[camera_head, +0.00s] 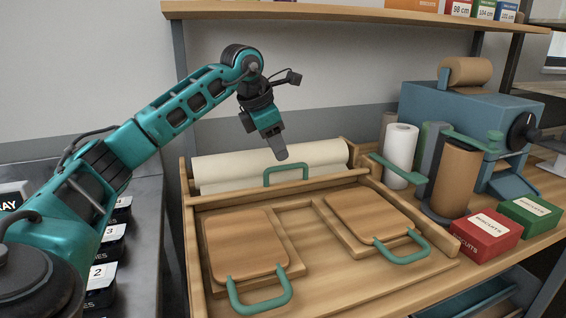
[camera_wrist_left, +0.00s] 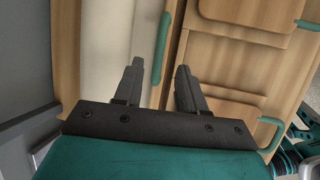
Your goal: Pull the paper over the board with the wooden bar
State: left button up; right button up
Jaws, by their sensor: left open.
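The paper (camera_head: 225,169) is a cream roll lying across the back of the wooden station. The wooden bar (camera_head: 240,193) runs along the front of the roll and carries a green handle (camera_head: 286,168). The handle also shows in the left wrist view (camera_wrist_left: 162,48). In front lies the wooden board area (camera_head: 308,262) with two square wooden boards, a left one (camera_head: 240,240) and a right one (camera_head: 362,215), each with a green handle. My left gripper (camera_head: 279,154) is open and empty, pointing down above the bar's handle; its two fingers show apart in the left wrist view (camera_wrist_left: 162,75). My right gripper is not seen.
On the right stand a white roll (camera_head: 400,150), a brown roll (camera_head: 455,180) and a blue machine (camera_head: 450,115). A red box (camera_head: 485,236) and a green box (camera_head: 530,215) sit at the right edge. A shelf (camera_head: 340,12) spans above. Black containers (camera_head: 103,275) stand at left.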

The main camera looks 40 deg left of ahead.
aim_at(283, 168)
pick_arm(q)
jog(key=x, duration=0.5)
grip_shut()
dwell(0.3)
